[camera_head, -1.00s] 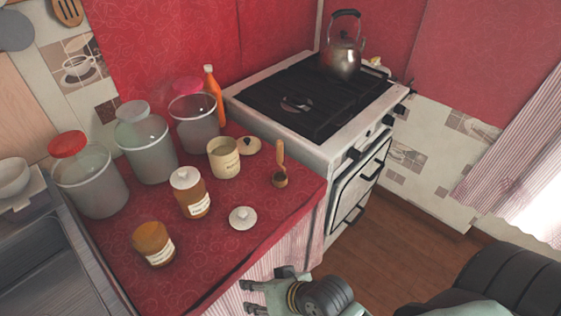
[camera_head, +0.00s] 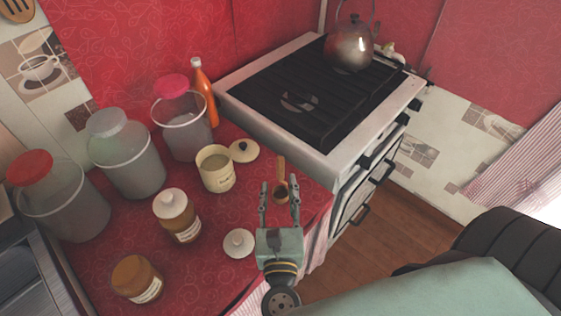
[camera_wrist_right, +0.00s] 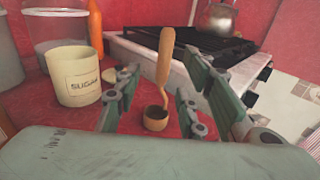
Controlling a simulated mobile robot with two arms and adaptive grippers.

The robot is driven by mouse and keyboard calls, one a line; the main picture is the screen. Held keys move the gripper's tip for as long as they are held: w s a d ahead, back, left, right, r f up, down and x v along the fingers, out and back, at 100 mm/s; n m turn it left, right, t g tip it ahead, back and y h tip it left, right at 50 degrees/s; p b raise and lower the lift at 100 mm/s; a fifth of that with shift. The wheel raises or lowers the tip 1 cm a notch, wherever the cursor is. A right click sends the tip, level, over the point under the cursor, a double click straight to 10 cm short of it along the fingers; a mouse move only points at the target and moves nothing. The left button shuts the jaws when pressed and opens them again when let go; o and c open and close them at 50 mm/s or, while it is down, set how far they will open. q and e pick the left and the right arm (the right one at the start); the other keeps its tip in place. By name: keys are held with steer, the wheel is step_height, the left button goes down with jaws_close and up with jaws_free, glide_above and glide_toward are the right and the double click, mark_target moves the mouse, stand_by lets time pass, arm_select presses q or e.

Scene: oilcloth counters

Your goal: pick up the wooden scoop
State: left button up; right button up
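The wooden scoop (camera_head: 282,185) stands near the right edge of the red counter, its handle pointing up and its bowl down. It also shows in the right wrist view (camera_wrist_right: 164,72), upright, with its dark-hollowed bowl on the red cloth. My right gripper (camera_head: 279,190) is open, its two fingers pointing toward the stove. In the head view the scoop shows between and just beyond the fingertips. In the right wrist view it shows in the gap between the fingers (camera_wrist_right: 155,100), and no finger visibly closes on it. My left gripper is not in view.
An open sugar jar (camera_head: 216,170) and its lid (camera_head: 243,151) stand left of the scoop. A white lid (camera_head: 239,243) lies left of my right gripper. Several jars and an orange bottle (camera_head: 205,92) fill the counter's left and back. The stove (camera_head: 300,105) adjoins it.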

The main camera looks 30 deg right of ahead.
mark_target(281, 172)
steer(key=shift+w+d+r, duration=0.1)
steer(key=shift+w+d, duration=0.05)
steer(key=shift+d, duration=0.05)
steer(key=w+d+p, duration=0.1)
steer(key=w+r+p, duration=0.1)
steer(key=w, duration=0.1)
steer(key=shift+d, duration=0.4)
steer(key=shift+f+p+x, duration=0.25)
steer(key=shift+p+x, duration=0.3)
steer(key=shift+x, duration=0.65)
steer(key=shift+w+d+f, duration=0.1)
steer(key=shift+w+d, duration=0.05)
steer(key=shift+w, duration=0.1)
steer(key=shift+c, duration=1.1)
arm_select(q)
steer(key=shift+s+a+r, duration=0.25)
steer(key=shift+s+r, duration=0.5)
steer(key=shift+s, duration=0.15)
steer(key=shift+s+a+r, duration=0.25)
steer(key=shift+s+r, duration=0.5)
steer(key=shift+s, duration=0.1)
arm_select(e)
jaws_close()
